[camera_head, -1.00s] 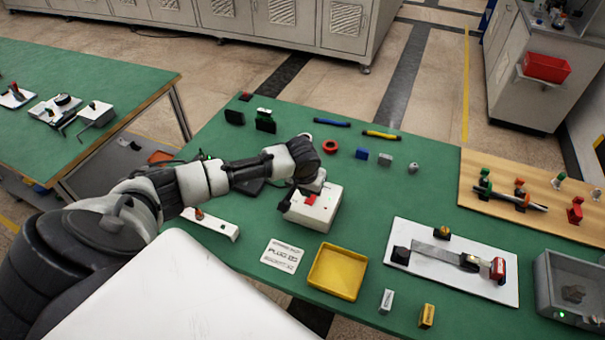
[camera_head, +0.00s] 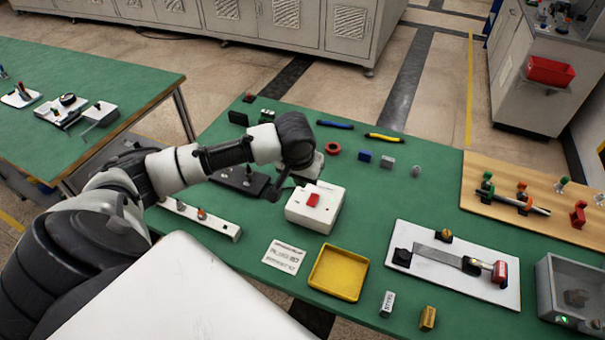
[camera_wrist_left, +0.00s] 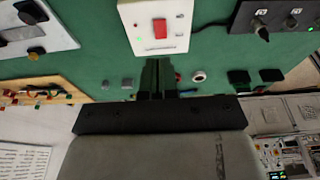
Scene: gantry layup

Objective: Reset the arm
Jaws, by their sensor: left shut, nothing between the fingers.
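My left arm reaches in from the left over the green table. My left gripper (camera_head: 273,193) points down just left of the white box with a red switch (camera_head: 315,207), above the table and apart from the box. In the left wrist view, the dark fingers (camera_wrist_left: 156,78) are together with nothing between them. The white box (camera_wrist_left: 157,45) shows there ahead of the fingertips, with its red rocker and a small green light. My right gripper is in neither view.
A yellow tray (camera_head: 338,272), a printed card (camera_head: 284,256) and a white board with a lever (camera_head: 452,265) are nearer or to the right. A wooden board (camera_head: 530,197) lies far right.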

